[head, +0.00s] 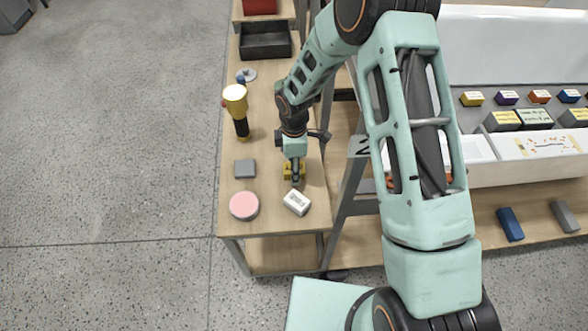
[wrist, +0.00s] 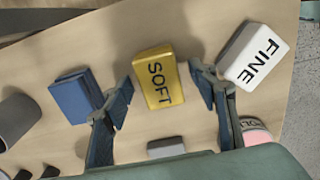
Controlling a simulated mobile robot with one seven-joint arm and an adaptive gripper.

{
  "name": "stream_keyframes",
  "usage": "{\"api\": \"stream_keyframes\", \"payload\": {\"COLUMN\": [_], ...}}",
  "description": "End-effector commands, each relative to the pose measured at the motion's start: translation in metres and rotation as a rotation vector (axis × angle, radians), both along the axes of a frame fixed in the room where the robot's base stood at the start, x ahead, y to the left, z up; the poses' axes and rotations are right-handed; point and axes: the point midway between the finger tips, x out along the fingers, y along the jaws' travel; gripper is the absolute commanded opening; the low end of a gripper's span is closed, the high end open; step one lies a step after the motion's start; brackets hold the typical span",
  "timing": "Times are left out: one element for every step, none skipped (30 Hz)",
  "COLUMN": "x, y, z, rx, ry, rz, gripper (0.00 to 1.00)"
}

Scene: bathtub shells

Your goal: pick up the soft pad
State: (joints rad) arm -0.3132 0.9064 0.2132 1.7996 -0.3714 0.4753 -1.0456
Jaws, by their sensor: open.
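The soft pad (wrist: 158,77) is a yellow block marked SOFT, lying on the wooden bench top (head: 270,215). In the wrist view it lies between the two spread fingers of my gripper (wrist: 161,90), with a gap on each side. In the head view my gripper (head: 294,178) is over the pad and partly hides it; only yellow edges (head: 287,172) show. The gripper is open and holds nothing. How high the fingertips are above the bench is hard to tell.
A white FINE block (wrist: 253,55) lies close to the right finger, a blue block (wrist: 73,98) close to the left. A grey block (head: 245,168), pink disc (head: 244,205), yellow-and-black lamp-like tool (head: 237,108) and dark tray (head: 265,40) share the bench.

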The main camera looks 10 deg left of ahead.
Motion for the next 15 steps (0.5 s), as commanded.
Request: {"api": "stream_keyframes", "payload": {"x": [-0.0001, 0.0001, 0.0003, 0.0005, 0.0005, 0.0005, 0.0004, 0.0004, 0.0003, 0.0003, 0.0003, 0.0002, 0.0002, 0.0002, 0.0002], "y": [0.0002, 0.0002, 0.0003, 0.0002, 0.0002, 0.0002, 0.0002, 0.0002, 0.0001, 0.0001, 0.0001, 0.0001, 0.0001, 0.0001, 0.0001], "z": [-0.003, -0.0038, -0.0043, -0.0043, -0.0043, -0.0042, -0.0041, -0.0041, -0.0041, -0.0041, -0.004, -0.004, -0.004, -0.004, -0.004], "rx": [0.0, 0.0, 0.0, 0.001, 0.001, 0.001, 0.0, 0.0, 0.0, 0.0, 0.0, 0.0, 0.0, 0.0, 0.0], "ry": [0.0, -0.001, -0.001, -0.002, -0.002, -0.002, -0.001, -0.001, -0.001, -0.001, -0.001, -0.001, -0.001, -0.001, -0.001], "rz": [0.0, 0.0, 0.0, 0.0, 0.0, 0.0, 0.0, 0.0, 0.0, 0.0, 0.0, 0.0, 0.0, 0.0, 0.0], "gripper": [0.54, 0.54, 0.54, 0.54, 0.54, 0.54, 0.54, 0.54, 0.5, 0.47, 0.44, 0.39, 0.36, 0.33, 0.28]}}
